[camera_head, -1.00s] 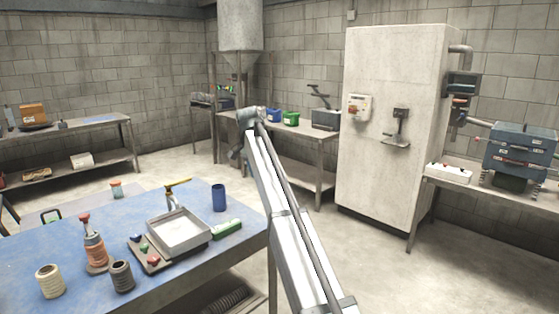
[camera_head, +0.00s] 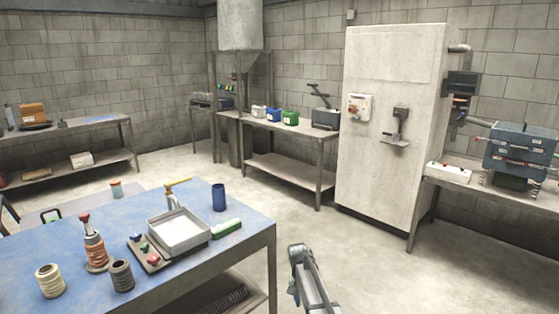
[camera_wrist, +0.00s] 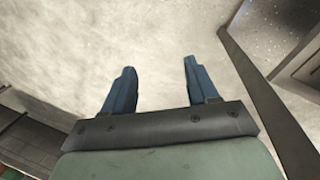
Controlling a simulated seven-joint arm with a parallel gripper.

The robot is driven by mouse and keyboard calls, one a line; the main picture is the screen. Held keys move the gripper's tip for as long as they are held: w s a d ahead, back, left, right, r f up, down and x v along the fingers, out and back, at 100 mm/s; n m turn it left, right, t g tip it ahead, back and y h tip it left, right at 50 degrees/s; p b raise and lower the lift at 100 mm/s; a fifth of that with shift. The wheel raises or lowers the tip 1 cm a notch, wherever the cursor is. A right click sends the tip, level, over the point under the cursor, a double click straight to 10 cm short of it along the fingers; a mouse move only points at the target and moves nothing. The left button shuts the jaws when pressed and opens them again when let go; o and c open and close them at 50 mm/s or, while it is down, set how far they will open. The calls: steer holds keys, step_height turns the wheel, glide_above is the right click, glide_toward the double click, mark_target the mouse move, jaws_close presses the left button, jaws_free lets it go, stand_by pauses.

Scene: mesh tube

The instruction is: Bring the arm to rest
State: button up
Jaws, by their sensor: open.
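My gripper (camera_wrist: 158,78) is open in the wrist view, its two blue fingers apart with only pale floor showing between them. In the head view, my arm (camera_head: 316,287) shows low at the bottom, right of the blue table (camera_head: 235,249). The fingers cannot be made out clearly in the head view. The arm is apart from the table and over open floor.
The blue table holds a white tray (camera_head: 180,246), a dark blue cup (camera_head: 218,197), a green block (camera_head: 226,229) and several spools. A tall pale cabinet (camera_head: 385,170) and a back bench (camera_head: 290,132) stand behind. The floor between is clear.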

steer(key=s+d+f+n+g, duration=0.1)
steer(key=s+d+f, duration=0.2)
steer(key=s+f, duration=0.85)
steer(key=s+d+f+n+g, duration=0.1)
steer(key=s+d+f+g, duration=0.15)
steer(key=s+f, duration=0.9)
steer(key=s+d+f+g+y, duration=0.1)
steer(key=s+f, duration=0.1)
steer(key=s, duration=1.2)
steer(key=s+d+f+n+g+y, duration=0.1)
steer(key=s+f, duration=0.1)
steer(key=s, duration=1.3)
steer(key=shift+s, duration=0.15)
steer(key=shift+f, duration=0.1)
